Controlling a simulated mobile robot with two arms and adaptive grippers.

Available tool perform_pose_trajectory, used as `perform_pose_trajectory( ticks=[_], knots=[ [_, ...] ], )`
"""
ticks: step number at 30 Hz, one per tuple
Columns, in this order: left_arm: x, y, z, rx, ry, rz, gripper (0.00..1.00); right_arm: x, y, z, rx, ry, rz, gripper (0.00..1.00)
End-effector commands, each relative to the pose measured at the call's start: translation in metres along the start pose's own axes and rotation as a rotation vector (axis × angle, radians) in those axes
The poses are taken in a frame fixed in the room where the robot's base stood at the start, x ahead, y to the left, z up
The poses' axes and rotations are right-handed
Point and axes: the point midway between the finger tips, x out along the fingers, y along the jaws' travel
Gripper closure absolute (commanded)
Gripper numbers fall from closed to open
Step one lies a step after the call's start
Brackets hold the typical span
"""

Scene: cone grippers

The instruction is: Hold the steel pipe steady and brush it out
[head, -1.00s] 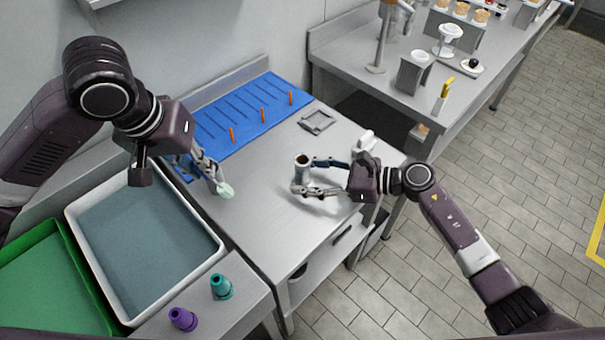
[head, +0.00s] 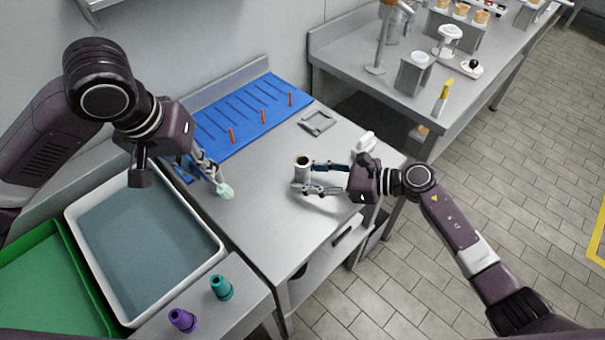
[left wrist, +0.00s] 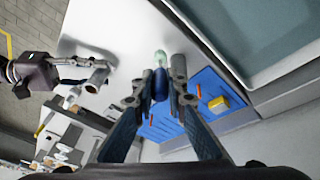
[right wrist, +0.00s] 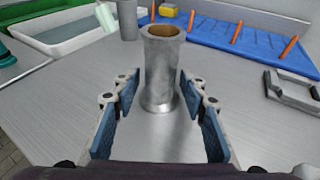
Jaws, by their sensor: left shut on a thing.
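The steel pipe (head: 302,172) stands upright on the steel table, its dark brownish opening facing up. It also shows in the right wrist view (right wrist: 161,75). My right gripper (head: 305,177) has its fingers on both sides of the pipe. In the right wrist view (right wrist: 158,88) gaps show between the fingers and the pipe, so it is open. My left gripper (left wrist: 158,82) is shut on the brush, which has a blue handle (left wrist: 160,86) and a pale green tip (left wrist: 160,58). The tip (head: 225,191) is above the table, left of the pipe and apart from it.
A blue mat (head: 215,129) with orange pegs lies at the back, and a grey square frame (head: 318,122) sits right of it. A white tub (head: 213,255) and a green tray (head: 92,290) are at left. Purple (head: 182,319) and teal (head: 221,287) cones stand in front.

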Motion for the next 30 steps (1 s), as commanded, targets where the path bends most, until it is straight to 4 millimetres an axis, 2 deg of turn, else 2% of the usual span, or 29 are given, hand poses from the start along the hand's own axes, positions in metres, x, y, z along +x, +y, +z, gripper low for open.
perform_pose_trajectory(
  ticks=[16, 30],
  knots=[
    [-0.0001, 0.0, -0.0001, 0.0, 0.0, 0.0, 1.0, 0.0003, 0.0009, -0.0006, 0.004, 0.001, -0.016, 0.61],
    [-0.0001, 0.0, -0.0001, 0.0, 0.0, 0.0, 1.0, 0.0009, 0.0049, -0.0001, 0.093, 0.002, -0.308, 0.61]
  ],
)
